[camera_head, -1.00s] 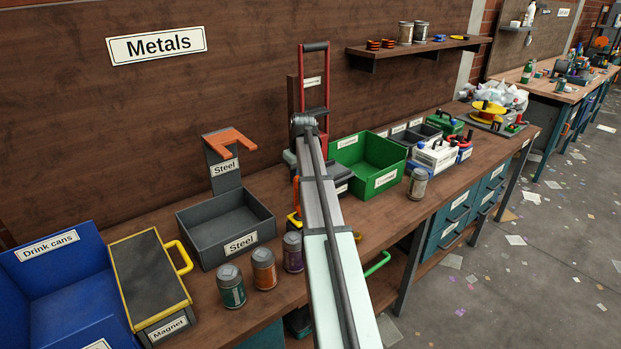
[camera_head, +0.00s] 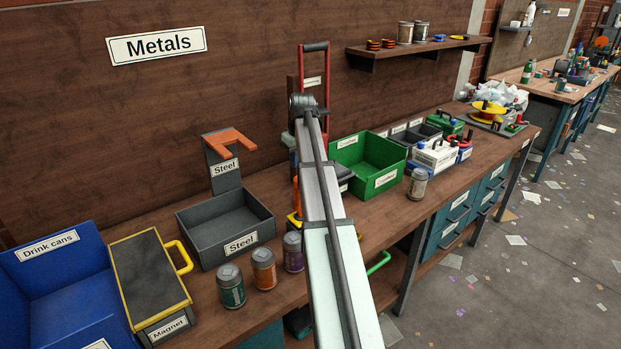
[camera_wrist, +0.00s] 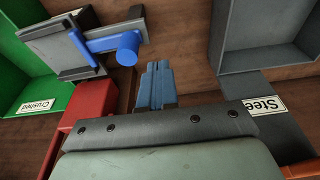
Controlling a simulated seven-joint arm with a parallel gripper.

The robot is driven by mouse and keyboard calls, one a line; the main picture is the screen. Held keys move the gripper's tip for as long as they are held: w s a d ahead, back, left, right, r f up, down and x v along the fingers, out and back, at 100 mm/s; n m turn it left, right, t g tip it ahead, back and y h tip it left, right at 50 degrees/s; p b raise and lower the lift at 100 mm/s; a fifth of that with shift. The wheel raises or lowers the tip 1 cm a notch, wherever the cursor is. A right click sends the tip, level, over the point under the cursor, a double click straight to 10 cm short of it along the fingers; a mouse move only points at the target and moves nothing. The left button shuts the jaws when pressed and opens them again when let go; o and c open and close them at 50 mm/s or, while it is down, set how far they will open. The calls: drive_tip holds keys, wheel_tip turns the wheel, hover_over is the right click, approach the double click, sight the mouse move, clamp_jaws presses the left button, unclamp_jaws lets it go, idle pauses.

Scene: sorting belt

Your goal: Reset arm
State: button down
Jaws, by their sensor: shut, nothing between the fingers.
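My arm reaches up the middle of the head view, over the bench. My gripper is hidden behind the arm there. In the wrist view my gripper (camera_wrist: 155,88) is shut and empty, its blue-grey fingers together above the brown bench top. A blue handled part (camera_wrist: 105,46) on a grey plate lies just beyond the fingertips to the left, apart from them. The grey Steel bin (camera_head: 228,228) stands left of my arm and shows at the upper right of the wrist view (camera_wrist: 265,58).
A green bin (camera_head: 385,182) stands right of my arm. Three cans, one of them the orange can (camera_head: 264,268), stand near the bench front. The Magnet box (camera_head: 150,272) and the blue Drink cans bin (camera_head: 50,285) are at left. A red-handled press (camera_head: 314,80) rises behind my arm.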

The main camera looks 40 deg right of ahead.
drive_tip(key=shift+r, duration=0.95)
